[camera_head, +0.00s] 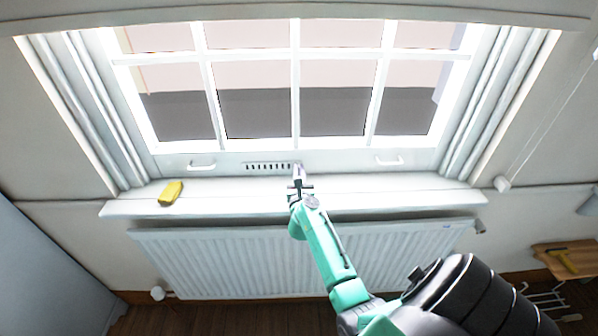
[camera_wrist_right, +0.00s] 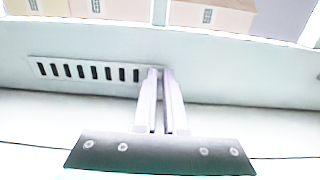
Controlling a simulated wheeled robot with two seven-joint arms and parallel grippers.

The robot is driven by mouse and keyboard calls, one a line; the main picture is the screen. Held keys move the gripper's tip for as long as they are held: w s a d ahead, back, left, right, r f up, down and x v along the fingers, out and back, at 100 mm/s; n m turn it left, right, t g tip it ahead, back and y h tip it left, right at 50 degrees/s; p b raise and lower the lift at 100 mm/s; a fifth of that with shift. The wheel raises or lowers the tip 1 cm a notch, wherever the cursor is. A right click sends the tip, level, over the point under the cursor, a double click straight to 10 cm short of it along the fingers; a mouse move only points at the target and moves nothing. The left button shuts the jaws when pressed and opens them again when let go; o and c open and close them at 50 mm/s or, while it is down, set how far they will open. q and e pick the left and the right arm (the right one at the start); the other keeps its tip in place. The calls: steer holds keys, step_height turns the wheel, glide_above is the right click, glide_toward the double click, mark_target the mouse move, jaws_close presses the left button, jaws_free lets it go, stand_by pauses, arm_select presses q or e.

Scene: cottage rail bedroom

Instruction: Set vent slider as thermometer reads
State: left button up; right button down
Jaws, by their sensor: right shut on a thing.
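The vent (camera_head: 268,166) is a row of dark slots in the white bottom rail of the window, just above the sill. It also shows in the right wrist view (camera_wrist_right: 88,71), where the slots look dark and open. My right gripper (camera_head: 297,170) reaches up to the vent's right end, and its fingertips (camera_wrist_right: 162,76) are shut there on the vent slider. The slider's grip is hidden between the fingers. I cannot make out a thermometer in either view. My left gripper is not in view.
A yellow cloth-like thing (camera_head: 171,193) lies on the left of the windowsill (camera_head: 393,190). Two white handles (camera_head: 202,166) flank the vent on the rail. A white radiator (camera_head: 215,262) stands below. A small wooden table (camera_head: 566,262) is at far right.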

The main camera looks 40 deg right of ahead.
stand_by(0.9)
steer(key=shift+w+a, duration=0.55)
steer(key=shift+a, duration=0.15)
steer(key=c, duration=1.1)
jaws_free()
steer(key=shift+o, duration=0.7)
steer(key=shift+w+f, duration=0.15)
steer(key=shift+w, duration=0.05)
